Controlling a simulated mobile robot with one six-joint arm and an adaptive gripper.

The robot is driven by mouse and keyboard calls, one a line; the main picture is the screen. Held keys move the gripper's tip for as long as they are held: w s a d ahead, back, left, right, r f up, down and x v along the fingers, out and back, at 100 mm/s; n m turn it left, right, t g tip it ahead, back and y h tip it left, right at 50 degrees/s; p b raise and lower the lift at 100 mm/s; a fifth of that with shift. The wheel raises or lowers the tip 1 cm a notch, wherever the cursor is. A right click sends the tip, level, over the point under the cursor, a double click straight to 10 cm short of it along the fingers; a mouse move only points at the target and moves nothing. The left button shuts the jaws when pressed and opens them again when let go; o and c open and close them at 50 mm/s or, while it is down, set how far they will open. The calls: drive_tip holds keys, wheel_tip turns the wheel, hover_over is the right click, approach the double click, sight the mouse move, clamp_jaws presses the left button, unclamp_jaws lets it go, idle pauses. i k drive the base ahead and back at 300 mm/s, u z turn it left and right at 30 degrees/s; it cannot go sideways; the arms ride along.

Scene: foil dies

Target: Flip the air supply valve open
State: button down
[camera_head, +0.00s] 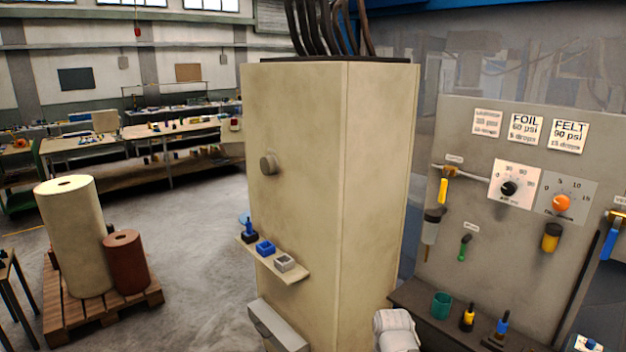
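The air supply valve is a brass body (450,172) on a thin horizontal pipe, under a small tag whose text is too small to read surely. Its yellow lever (443,191) hangs down, crosswise to the pipe. A filter bowl unit (432,226) hangs just below and left of the lever. A green lever (464,247) is lower on the same panel, and a blue lever (609,243) hangs at the right edge. My gripper is not in view; a white rounded part, likely of my arm, shows at the bottom edge, well below the valve.
The grey panel (480,285) carries two dials (509,188) and signs reading FOIL and FELT. A dark shelf below holds a teal cup (441,305) and small bottles (467,318). A tall beige cabinet (305,170) with a small shelf stands left of the panel.

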sight(444, 181)
drive_tip(key=k, duration=1.35)
drive_tip(key=u, duration=0.1)
drive_tip(key=i, duration=1.95)
drive_tip(key=z, duration=0.75)
